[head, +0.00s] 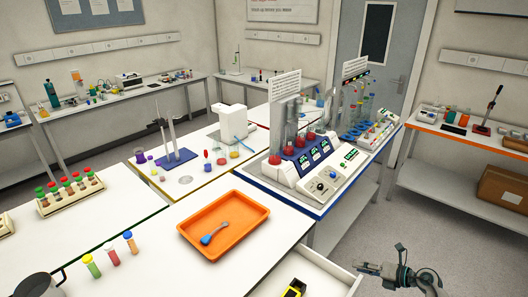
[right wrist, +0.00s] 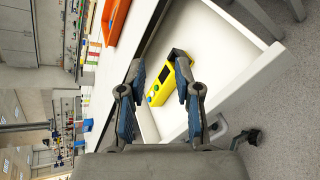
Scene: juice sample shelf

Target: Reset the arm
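My right gripper (head: 362,268) is at the lower right of the head view, beside the open white drawer (head: 322,272). In the right wrist view my right gripper (right wrist: 160,72) has its two fingers spread apart with nothing held between them. A yellow device with a dark screen and coloured buttons (right wrist: 168,88) lies in the drawer (right wrist: 215,45), beyond the fingers; one finger partly covers it. The yellow device (head: 294,289) also shows at the bottom edge of the head view, partly cut off. My left gripper is not in view.
An orange tray (head: 262,205) with a blue-ended tool (head: 215,233) stands on the white bench. Capped tubes (head: 112,256) stand at the bench's left, a rack of tubes (head: 70,192) farther left. An instrument station (head: 310,165) is behind.

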